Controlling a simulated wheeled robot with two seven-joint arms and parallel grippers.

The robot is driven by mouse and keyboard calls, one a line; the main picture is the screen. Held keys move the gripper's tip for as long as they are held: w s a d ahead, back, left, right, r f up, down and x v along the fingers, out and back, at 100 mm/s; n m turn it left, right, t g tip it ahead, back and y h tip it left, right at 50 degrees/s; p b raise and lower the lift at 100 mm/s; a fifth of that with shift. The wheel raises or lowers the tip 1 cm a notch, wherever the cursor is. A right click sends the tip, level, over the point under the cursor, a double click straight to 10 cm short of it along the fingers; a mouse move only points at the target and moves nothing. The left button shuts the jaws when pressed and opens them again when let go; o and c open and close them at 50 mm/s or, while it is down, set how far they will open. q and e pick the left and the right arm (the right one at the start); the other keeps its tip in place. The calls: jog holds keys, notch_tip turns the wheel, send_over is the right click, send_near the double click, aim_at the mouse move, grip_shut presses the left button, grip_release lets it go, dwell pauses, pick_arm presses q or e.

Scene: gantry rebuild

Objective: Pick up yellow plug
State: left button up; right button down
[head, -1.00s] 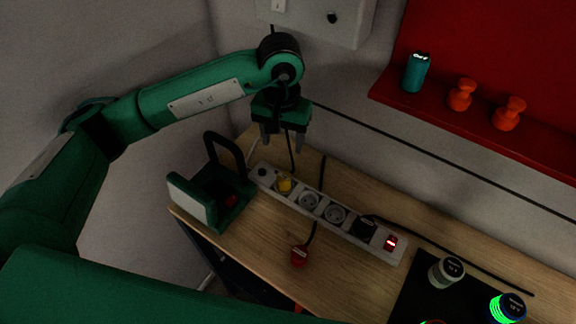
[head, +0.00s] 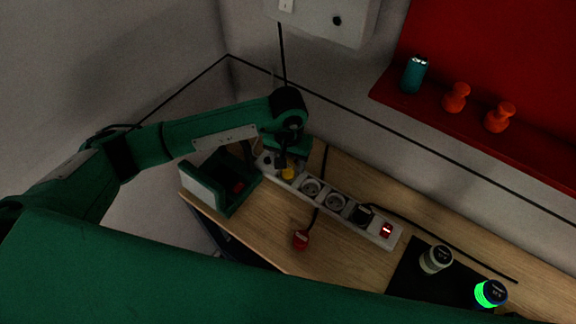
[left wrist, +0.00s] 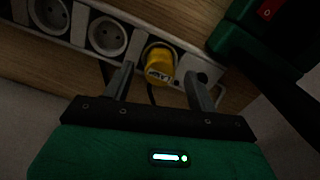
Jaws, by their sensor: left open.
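The yellow plug (head: 288,174) sits in a socket near the left end of the white power strip (head: 372,229). In the left wrist view the yellow plug (left wrist: 159,64) stands beyond and between my fingertips, in the white power strip (left wrist: 79,24). My left gripper (head: 284,164) is over that end of the strip, close to the plug, and partly hides it. Its two fingers (left wrist: 160,80) are open with nothing between them that I can see gripped. My right gripper is not in view.
A green holder (head: 222,184) stands left of the strip. A red plug (head: 301,240) lies on the wooden table (head: 270,235) in front. A black plug (head: 362,215) and lit red switch (head: 386,231) are on the strip. A black mat with jars (head: 436,258) is at right.

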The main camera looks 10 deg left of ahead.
pick_arm(q)
jog(key=shift+f+p, duration=0.35)
jog(key=shift+f, duration=0.9)
jog(key=shift+c, duration=0.5)
jog(key=c, duration=1)
jog(key=shift+r, duration=0.15)
